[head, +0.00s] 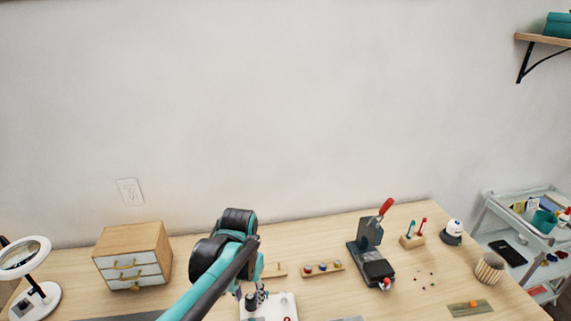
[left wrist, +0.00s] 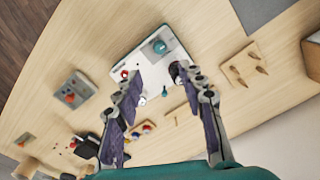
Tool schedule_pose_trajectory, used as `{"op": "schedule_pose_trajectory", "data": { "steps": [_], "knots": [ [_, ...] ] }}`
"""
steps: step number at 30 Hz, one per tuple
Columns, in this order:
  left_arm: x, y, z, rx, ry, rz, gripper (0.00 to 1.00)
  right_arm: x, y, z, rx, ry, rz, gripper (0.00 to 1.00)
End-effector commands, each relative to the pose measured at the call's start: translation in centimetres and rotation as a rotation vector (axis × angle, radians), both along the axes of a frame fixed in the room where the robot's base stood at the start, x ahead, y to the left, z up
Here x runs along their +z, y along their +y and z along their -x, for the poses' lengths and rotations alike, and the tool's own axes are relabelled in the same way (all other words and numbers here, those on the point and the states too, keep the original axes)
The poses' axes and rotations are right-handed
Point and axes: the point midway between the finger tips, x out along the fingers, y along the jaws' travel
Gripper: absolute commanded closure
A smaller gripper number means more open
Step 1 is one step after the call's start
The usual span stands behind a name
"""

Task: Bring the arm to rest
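My left arm comes in from the bottom of the head view, bends at the dark joint and reaches down over the table. My left gripper (left wrist: 156,74) is open in the left wrist view, its two fingers well apart with nothing held between them. It hangs above a white plate (left wrist: 147,65) that carries a teal-and-grey round part and a red knob. In the head view the left gripper (head: 254,298) is small and partly hidden beside my arm, over the white plate (head: 285,307). My right gripper is in neither view.
A wooden drawer cabinet (head: 132,255) and a ring lamp (head: 38,290) stand left of my arm. A wooden strip with coloured spools (head: 323,268), a dark press with a red handle (head: 368,250) and a striped cup (head: 489,268) stand to the right. A cart (head: 500,215) is beyond.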

Motion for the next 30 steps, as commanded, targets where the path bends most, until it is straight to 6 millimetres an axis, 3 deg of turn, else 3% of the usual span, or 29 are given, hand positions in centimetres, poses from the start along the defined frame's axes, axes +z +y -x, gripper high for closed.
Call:
{"op": "schedule_pose_trajectory", "data": {
  "steps": [5,9,18,30],
  "knots": [
    [1.4,1.0,2.2,0.036,-0.096,0.01,0.6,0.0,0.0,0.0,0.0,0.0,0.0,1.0],
    [2.5,2.2,5.0,0.087,-0.239,0.025,0.6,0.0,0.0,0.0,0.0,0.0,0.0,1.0],
    [2.6,4.1,9.8,0.184,-0.52,0.057,0.6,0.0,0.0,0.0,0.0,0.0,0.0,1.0],
    [2.2,4.6,10.8,0.213,-0.612,0.067,0.6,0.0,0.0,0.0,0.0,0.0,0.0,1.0]
  ]
}}
